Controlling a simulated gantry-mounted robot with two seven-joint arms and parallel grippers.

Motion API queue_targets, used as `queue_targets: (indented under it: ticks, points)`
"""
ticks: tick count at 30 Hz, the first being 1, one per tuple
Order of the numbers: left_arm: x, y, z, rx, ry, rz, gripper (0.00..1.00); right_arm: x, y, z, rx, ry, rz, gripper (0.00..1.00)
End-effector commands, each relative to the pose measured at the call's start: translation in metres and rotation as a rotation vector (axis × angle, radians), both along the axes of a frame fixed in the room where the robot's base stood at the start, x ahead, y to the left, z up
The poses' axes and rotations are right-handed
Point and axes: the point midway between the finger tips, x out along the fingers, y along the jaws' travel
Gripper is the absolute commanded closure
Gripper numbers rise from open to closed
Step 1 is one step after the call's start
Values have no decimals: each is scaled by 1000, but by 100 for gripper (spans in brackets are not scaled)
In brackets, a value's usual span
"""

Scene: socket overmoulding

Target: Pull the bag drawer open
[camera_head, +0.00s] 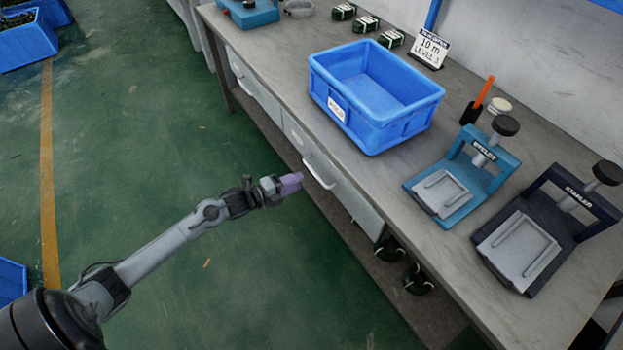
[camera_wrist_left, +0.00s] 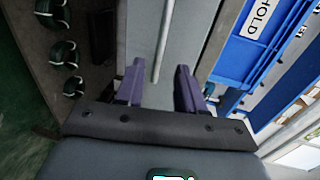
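The grey drawer front (camera_head: 350,199) nearest my left gripper is under the workbench and looks closed. Its pale bar handle (camera_head: 318,174) is just right of my left gripper (camera_head: 291,183). In the left wrist view my left gripper (camera_wrist_left: 159,78) is open, with two purple fingers apart. The handle (camera_wrist_left: 162,40) lies ahead, lined up between the fingers, its lower end near the fingertips. I cannot tell whether they touch. A second drawer (camera_head: 250,82) is farther left along the bench and looks closed. No label shows which is the bag drawer. My right gripper is not in view.
The bench (camera_head: 290,75) carries a blue bin (camera_head: 375,125), a blue press (camera_head: 440,190), a dark press (camera_head: 525,245) and a sign (camera_head: 430,48). Dark coils (camera_head: 417,280) lie on the low shelf. The green floor (camera_head: 150,150) before the drawers is clear.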

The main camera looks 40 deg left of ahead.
Motion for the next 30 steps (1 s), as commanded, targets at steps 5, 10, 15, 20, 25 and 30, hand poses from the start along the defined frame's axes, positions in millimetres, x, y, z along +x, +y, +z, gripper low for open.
queue_targets:
  ticks: [5, 10, 15, 20, 25, 30]
  points:
    - [29, -8, -8, -2, -4, 1, 62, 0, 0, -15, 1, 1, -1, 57]
    - [49, -15, -12, -3, -2, 1, 62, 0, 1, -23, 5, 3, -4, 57]
    - [61, -19, -14, -1, -1, 0, 62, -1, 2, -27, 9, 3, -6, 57]
    - [64, -20, -15, -1, 0, -1, 62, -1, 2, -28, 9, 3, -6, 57]
    - [64, -20, -14, 0, 0, -1, 62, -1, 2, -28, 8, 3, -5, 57]
    - [64, -20, -14, -1, 0, 0, 79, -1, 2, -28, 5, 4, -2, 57]
